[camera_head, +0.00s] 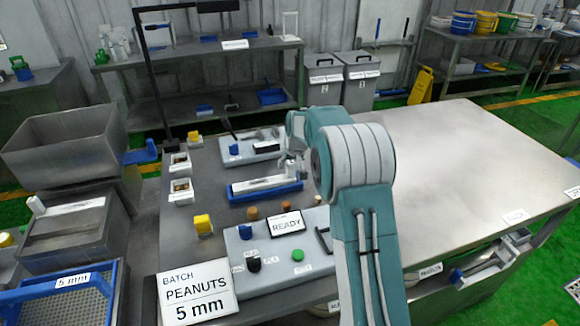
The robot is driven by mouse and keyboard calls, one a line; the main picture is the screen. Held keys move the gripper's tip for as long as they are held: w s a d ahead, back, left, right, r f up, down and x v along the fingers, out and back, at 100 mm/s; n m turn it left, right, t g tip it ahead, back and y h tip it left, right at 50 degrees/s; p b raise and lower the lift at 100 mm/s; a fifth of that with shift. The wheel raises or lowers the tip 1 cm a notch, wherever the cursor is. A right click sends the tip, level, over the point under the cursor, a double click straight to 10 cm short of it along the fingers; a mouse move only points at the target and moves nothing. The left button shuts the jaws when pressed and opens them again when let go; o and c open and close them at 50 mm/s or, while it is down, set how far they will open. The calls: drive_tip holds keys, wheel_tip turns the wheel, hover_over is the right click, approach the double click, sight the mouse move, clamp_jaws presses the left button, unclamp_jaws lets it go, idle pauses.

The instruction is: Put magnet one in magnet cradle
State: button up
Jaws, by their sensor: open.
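A long blue tray (240,196) lies on the steel table with a pale, silvery bar (262,183) along it. These look like the magnet cradle and a magnet, but I cannot read a label that says so. My gripper (291,170) is open, small in view, just above the tray's right end. My arm hides part of the table to its right. I cannot tell whether the gripper touches the bar. Behind the tray, a grey block (232,160) carries a blue piece, a black-and-white box and a dark handle.
A grey control panel (262,270) with a READY display (286,223), buttons and knobs stands in front. A batch sign (198,292) stands front left. Yellow-topped blocks (203,225) and a black lamp post (153,75) line the left edge.

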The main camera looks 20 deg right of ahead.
drive_tip(key=s+a+r, duration=0.2)
drive_tip(key=s+r, duration=0.5)
drive_tip(key=r, duration=0.1)
drive_tip(key=s+a+r, duration=0.2)
drive_tip(key=s+r, duration=0.5)
drive_tip(key=r, duration=0.2)
drive_tip(key=s+a, duration=0.2)
drive_tip(key=s, duration=1.2)
drive_tip(key=s+a+f+t, duration=0.1)
drive_tip(key=s+a, duration=0.1)
drive_tip(key=s, duration=1.3)
drive_tip(key=shift+a+f, duration=0.2)
drive_tip(key=shift+a, duration=0.2)
